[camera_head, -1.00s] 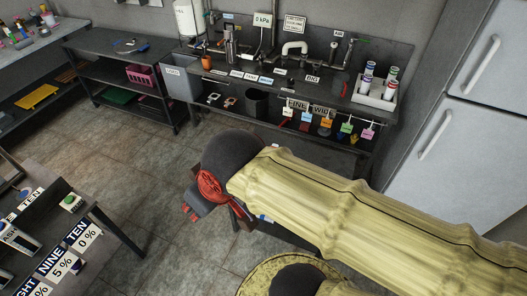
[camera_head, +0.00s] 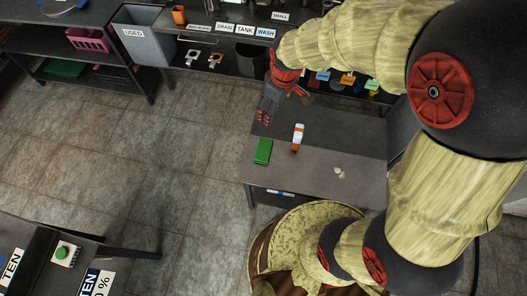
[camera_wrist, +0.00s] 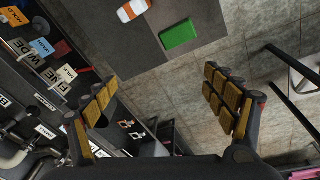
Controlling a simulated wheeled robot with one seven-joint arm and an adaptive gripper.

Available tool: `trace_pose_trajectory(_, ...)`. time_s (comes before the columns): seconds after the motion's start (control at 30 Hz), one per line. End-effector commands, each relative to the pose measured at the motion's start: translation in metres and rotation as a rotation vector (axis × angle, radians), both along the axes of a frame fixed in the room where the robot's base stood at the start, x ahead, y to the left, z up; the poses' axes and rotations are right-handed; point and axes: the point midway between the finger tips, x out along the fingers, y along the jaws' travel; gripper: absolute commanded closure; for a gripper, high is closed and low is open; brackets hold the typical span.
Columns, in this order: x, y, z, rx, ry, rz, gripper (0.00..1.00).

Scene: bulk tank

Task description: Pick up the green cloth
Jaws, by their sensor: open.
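The green cloth (camera_head: 263,151) is a small flat rectangle lying on the left part of a grey table (camera_head: 322,163). It also shows in the wrist view (camera_wrist: 179,35), ahead of the fingers and between them from side to side. My gripper (camera_head: 273,109) is above the table's far left corner, beyond the cloth and apart from it. In the wrist view my gripper (camera_wrist: 165,102) has its two yellow-padded fingers spread wide with nothing between them.
A small pale scrap (camera_head: 339,172) lies nearer the front right. A grey "USED" bin (camera_head: 142,45) stands by the back bench. Floor left of the table is clear.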

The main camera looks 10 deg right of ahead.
Motion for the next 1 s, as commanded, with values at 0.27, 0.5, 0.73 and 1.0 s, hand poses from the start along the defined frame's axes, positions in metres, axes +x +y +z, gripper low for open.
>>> trace_pose_trajectory(0.27, 0.017, 0.025, -0.132, -0.043, 0.11, 0.254, 0.0)
trace_pose_trajectory(0.5, 0.014, 0.036, -0.209, -0.06, 0.163, 0.405, 0.0)
trace_pose_trajectory(0.73, 0.01, 0.039, -0.237, -0.064, 0.178, 0.449, 0.0)
trace_pose_trajectory(1.0, 0.01, 0.039, -0.26, -0.064, 0.177, 0.448, 0.0)
